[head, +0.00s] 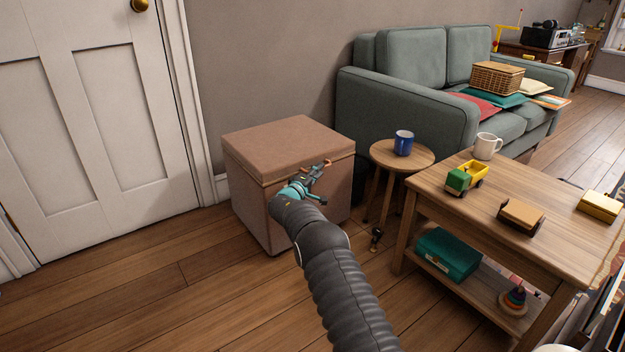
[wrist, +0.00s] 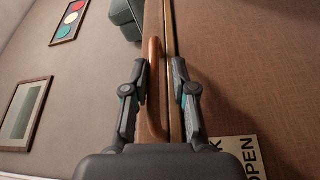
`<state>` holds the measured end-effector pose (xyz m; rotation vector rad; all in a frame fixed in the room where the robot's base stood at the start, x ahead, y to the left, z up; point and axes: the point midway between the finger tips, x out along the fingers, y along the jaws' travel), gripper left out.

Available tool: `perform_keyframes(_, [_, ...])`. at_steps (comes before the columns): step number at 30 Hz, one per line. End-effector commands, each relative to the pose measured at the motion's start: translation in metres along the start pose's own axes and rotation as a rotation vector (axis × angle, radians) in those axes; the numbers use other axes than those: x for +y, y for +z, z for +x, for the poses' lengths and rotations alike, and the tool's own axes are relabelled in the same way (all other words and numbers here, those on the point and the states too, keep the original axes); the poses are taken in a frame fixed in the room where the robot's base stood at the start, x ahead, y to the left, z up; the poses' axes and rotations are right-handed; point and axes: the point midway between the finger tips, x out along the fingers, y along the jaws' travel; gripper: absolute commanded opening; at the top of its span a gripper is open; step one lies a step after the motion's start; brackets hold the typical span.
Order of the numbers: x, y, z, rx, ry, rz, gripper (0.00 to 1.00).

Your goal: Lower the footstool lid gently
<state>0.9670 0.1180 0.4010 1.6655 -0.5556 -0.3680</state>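The footstool (head: 252,209) is a brown fabric box against the wall. Its lid (head: 285,136) lies flat and level on top, with only a thin dark seam showing below it. In the wrist view, turned sideways, the lid's edge (wrist: 152,20) is a narrow strip beside the tan rim (wrist: 170,40). A reddish-brown handle (wrist: 155,85) on the lid's front lies between my fingers. My gripper (head: 320,168) is at the upper front of the footstool. In the wrist view my gripper (wrist: 158,75) is open, with space between the fingers and the handle; contact is not visible.
A round side table (head: 385,151) with a blue mug (head: 403,143) stands close right of the footstool. An OPEN label (wrist: 245,158) shows low right in the wrist view. Floor is free at left.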

Motion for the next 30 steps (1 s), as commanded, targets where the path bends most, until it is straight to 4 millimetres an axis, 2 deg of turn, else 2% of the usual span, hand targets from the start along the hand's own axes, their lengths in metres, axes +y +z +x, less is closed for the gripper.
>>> perform_keyframes(18, [-0.001, 0.004, -0.091, -0.006, -0.001, -0.003, 0.23])
perform_keyframes(24, [0.0, 0.006, -0.105, -0.009, 0.001, -0.002, 0.23])
perform_keyframes(30, [0.0, 0.005, -0.109, -0.008, 0.001, -0.001, 0.23])
